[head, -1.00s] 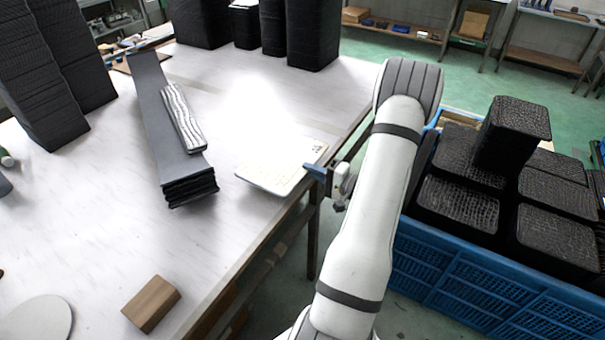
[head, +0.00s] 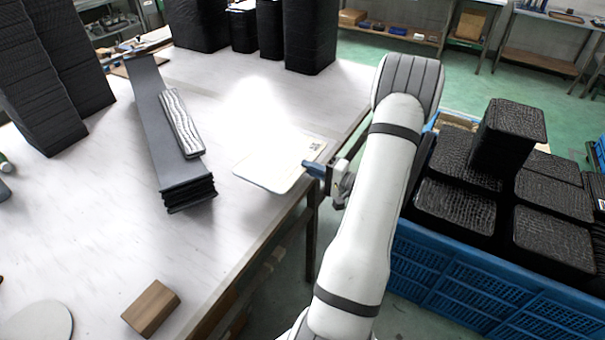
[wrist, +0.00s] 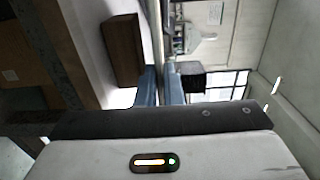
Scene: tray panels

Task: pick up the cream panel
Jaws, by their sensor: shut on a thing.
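The cream panel (head: 277,169) is a thin, pale plate with a small dark square mark near its right corner. It lies at or just above the right edge of the white table in the head view; I cannot tell whether it is clear of the surface. My gripper (head: 317,169) is shut on the panel's right-hand edge, with the arm reaching in from the right. In the wrist view the two blue fingers (wrist: 160,86) stand close together, with the panel's edge (wrist: 155,25) as a thin pale strip between them.
Tall black stacks (head: 310,35) stand at the back. A blue crate (head: 455,275) of black textured panels is at right.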

